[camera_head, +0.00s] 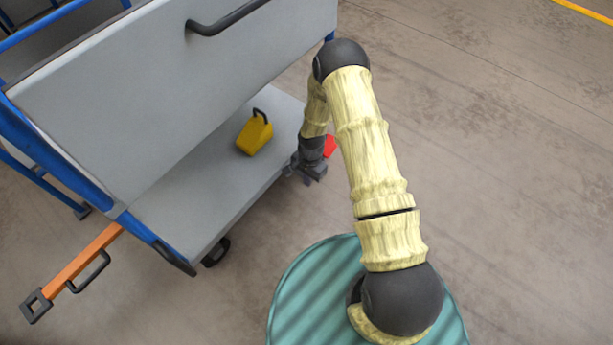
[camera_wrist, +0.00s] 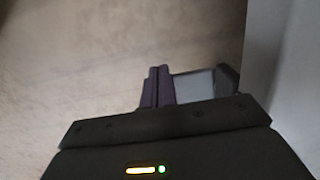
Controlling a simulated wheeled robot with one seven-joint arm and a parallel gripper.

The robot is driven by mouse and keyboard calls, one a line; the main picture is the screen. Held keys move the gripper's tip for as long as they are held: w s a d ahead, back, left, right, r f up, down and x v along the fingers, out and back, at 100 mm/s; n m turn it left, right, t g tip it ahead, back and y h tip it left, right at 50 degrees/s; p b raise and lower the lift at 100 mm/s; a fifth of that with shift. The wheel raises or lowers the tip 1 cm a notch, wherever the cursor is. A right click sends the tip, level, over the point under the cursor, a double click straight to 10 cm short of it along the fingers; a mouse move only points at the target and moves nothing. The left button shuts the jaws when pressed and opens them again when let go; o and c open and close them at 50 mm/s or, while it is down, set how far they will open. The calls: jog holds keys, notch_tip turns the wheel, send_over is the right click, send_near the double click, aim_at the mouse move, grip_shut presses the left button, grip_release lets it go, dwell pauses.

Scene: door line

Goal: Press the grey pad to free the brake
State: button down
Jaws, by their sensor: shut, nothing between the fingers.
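My gripper (camera_head: 309,178) is at the near right corner of the cart's lower shelf, low down at the end of my bent arm. In the wrist view its two purple fingers (camera_wrist: 159,72) are shut together with nothing between them. A grey pad (camera_wrist: 195,85) with a dark edge shows just right of the fingers, partly hidden by them and by the gripper body. I cannot tell whether the fingers touch it. In the head view the pad is not made out. A red part (camera_head: 329,146) shows beside my wrist, partly covered by the arm.
The blue-framed cart has a grey upper panel (camera_head: 150,85) with a dark handle (camera_head: 228,19) and a lower shelf (camera_head: 190,205). A yellow block (camera_head: 254,134) with a black handle stands on the shelf. An orange bar (camera_head: 80,258) sticks out left. The floor at right is clear.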

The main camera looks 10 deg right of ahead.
notch_tip(320, 180, up, 13)
jog(key=s+a+p, duration=0.1)
jog(key=a+p, duration=0.1)
jog(key=p, duration=0.5)
jog(key=shift+s+a+r, duration=0.2)
jog(key=shift+s+a, duration=0.05)
jog(key=shift+s, duration=0.15)
jog(key=s+d+r+n+t+p, duration=0.1)
jog(key=d+r+n+p, duration=0.15)
jog(key=r, duration=0.85)
jog(key=s+d+r+n+t+p, duration=0.1)
jog(key=d+r+n, duration=0.15)
jog(key=r, duration=0.75)
jog(key=s+d+r+n+t+p, duration=0.2)
jog(key=s+d+r+n, duration=0.3)
jog(key=s+r, duration=0.8)
notch_tip(320, 180, up, 40)
jog(key=w+d+m+p, duration=0.1)
jog(key=p, duration=3.6)
jog(key=shift+w+f+h+p, duration=0.15)
jog(key=shift+w+h+p, duration=0.05)
jog(key=shift+h+p, duration=0.2)
